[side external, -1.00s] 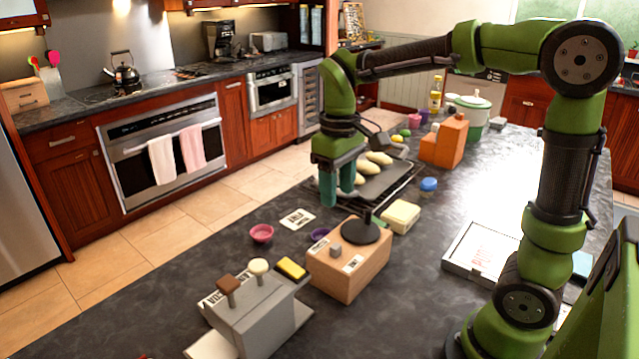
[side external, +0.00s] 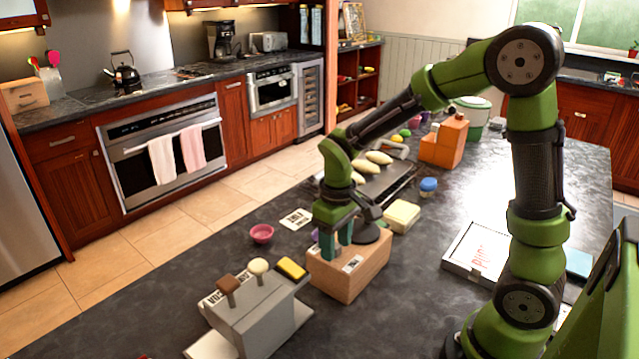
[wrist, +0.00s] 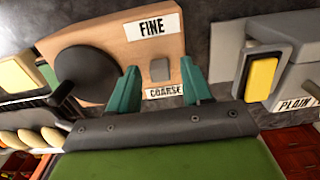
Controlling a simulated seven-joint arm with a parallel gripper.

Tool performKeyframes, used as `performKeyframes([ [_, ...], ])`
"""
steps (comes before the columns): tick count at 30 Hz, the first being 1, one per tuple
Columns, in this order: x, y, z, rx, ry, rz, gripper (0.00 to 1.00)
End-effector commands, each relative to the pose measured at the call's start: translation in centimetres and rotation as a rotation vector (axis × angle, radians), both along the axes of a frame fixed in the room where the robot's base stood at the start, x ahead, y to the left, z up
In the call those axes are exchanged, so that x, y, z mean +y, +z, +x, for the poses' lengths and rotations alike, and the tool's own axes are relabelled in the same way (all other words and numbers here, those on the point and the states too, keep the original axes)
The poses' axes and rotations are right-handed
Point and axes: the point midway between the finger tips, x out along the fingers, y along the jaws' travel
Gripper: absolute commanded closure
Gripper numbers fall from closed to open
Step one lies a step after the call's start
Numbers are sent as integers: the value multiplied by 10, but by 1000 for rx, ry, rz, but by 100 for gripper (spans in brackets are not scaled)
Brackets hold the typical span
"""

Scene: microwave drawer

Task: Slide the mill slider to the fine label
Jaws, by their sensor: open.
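The mill is a light wooden block (side external: 352,281) on the dark counter, with a black round part on top. In the wrist view its grey slider knob (wrist: 159,69) sits near the COARSE label (wrist: 164,92), with the FINE label (wrist: 152,28) farther up the same face. My gripper (wrist: 158,88) is open, its two teal fingers on either side of the knob with visible gaps.
A grey lever box (side external: 255,310) with a yellow block (side external: 291,268) stands in front left of the mill. A pink bowl (side external: 262,233), a pale yellow box (side external: 402,216) and a baking tray (side external: 385,186) are near. Free counter lies right of the mill.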

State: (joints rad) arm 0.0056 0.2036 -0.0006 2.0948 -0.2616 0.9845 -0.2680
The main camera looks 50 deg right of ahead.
Motion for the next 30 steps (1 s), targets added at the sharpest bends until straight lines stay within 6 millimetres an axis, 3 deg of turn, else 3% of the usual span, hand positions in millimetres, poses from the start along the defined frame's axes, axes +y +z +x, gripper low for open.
performKeyframes([
  [2,0,0,0,0,0,0,54],
  [11,0,0,0,0,0,0,100],
  [20,0,1,-1,-1,0,0,100],
  [26,0,1,-21,-2,1,-1,100],
  [30,0,1,-22,0,0,0,100],
])
